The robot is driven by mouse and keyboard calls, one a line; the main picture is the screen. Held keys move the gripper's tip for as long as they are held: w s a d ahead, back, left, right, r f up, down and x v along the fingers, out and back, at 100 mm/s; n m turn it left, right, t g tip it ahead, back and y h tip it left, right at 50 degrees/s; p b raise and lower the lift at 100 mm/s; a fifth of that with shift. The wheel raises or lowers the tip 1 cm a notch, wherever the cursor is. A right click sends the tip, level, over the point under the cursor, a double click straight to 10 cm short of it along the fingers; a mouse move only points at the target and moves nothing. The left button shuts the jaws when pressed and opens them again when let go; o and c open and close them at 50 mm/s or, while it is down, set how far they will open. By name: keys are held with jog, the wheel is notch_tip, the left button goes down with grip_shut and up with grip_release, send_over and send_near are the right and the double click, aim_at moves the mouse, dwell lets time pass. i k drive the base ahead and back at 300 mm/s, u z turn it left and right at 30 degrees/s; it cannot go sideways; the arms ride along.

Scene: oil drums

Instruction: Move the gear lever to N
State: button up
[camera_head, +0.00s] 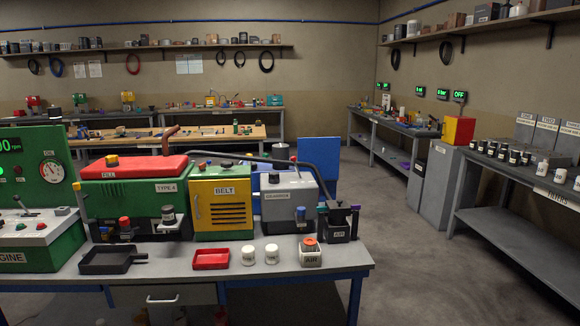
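A grey box (290,200) with a label that seems to read GEARBOX stands on the front bench, right of the yellow BELT unit. A small red tip shows above it, but I cannot tell if that is a lever knob. On the left, a white-topped ENGINE console (30,236) carries a short lever (22,206) leaning to one side, with red buttons beside it. I cannot tell which of these is the gear lever, and no N mark is readable. My gripper is not in view.
The front bench (215,272) holds a black tray (112,260), a red tray (210,259), two white cups, a small AIR box (310,254) and a dark AIR container (339,228). A dark curved pipe (250,159) crosses above the units. Open floor (400,255) lies to the right.

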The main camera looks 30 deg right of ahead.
aim_at(292, 158)
jog(key=u, duration=0.05)
jog(key=i, duration=0.9)
jog(key=z, duration=0.05)
